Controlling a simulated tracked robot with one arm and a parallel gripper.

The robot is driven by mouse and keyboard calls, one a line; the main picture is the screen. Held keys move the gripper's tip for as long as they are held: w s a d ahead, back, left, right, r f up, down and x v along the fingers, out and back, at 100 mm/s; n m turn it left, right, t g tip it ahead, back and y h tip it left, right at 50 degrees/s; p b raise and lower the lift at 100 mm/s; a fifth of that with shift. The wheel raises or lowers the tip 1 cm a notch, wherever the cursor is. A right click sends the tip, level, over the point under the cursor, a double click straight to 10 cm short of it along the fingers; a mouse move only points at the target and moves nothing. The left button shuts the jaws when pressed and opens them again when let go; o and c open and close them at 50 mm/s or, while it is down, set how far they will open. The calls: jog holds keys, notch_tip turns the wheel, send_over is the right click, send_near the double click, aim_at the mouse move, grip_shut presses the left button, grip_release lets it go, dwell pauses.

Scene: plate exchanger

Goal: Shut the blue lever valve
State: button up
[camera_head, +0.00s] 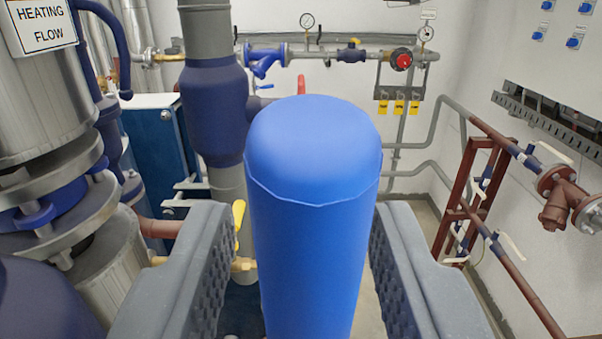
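A bright blue rounded handle (312,190), which looks like the valve's lever, stands large and close in the middle of the view. Its end faces up, and its lower part runs out of the frame. My gripper (305,235) has its two dark grey, ribbed fingers spread on either side of the blue handle. Narrow gaps show between the handle and both fingers lower down, so it does not look clamped. The valve body and the lever's pivot are not in view.
A dark blue and grey vertical pipe (215,105) stands behind the handle, with a yellow lever (239,222) near my left finger. A metal-clad vessel (45,95) fills the left. Brown pipes with valves (567,195) run along the right wall. Some floor shows at right.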

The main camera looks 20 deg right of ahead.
jog(key=shift+w+d, duration=0.25)
jog(key=shift+w, duration=0.4)
jog(key=shift+c, duration=0.4)
grip_shut()
jog(key=shift+a+r, duration=0.1)
jog(key=shift+a, duration=0.1)
jog(key=shift+d, duration=0.1)
